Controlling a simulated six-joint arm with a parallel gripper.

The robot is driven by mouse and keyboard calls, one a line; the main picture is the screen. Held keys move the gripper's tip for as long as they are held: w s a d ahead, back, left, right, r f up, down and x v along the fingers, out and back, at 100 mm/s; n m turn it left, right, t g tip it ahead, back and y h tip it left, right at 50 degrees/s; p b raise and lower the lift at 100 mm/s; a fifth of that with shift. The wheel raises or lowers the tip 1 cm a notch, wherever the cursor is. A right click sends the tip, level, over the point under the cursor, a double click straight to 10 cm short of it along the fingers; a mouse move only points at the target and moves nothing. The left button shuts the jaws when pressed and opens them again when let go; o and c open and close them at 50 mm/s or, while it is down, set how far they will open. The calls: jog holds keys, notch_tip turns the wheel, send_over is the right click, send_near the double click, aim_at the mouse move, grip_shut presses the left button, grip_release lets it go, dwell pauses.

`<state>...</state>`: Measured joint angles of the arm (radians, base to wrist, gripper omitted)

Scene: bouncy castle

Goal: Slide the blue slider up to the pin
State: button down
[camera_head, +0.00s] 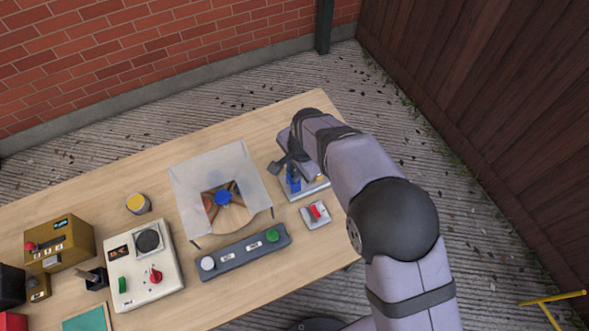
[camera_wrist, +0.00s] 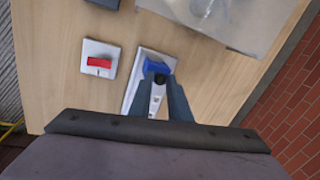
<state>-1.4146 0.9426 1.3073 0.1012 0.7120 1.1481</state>
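The blue slider (camera_head: 293,182) sits on a light grey plate (camera_head: 312,190) near the table's right end. In the wrist view the slider (camera_wrist: 157,65) shows at the plate's far end, just beyond my fingertips. My gripper (camera_head: 288,163) is over the plate at the slider, its fingers apart. In the wrist view my gripper (camera_wrist: 160,82) has a small dark knob between its fingertips; I cannot tell whether they touch it. A pale track runs back between the fingers. A small orange spot shows beside my arm in the head view; I cannot clearly make out the pin.
A red switch (camera_head: 316,212) on a small plate stands close by. A clear cover (camera_head: 190,190) over a blue knob (camera_head: 223,198) stands to the left. A grey button bar (camera_head: 240,255) lies in front. A control box (camera_head: 140,270) and other devices fill the left.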

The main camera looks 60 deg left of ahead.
jog(key=w, duration=0.7)
jog(key=shift+b, duration=0.35)
jog(key=c, duration=1.7)
grip_release()
jog(key=shift+o, duration=0.2)
jog(key=shift+r, duration=0.1)
notch_tip(320, 180, up, 7)
jog(key=d+b, duration=0.1)
jog(key=shift+d+b, duration=0.2)
jog(key=shift+b, duration=0.2)
jog(key=shift+w, duration=0.1)
jog(key=shift+c, duration=0.5)
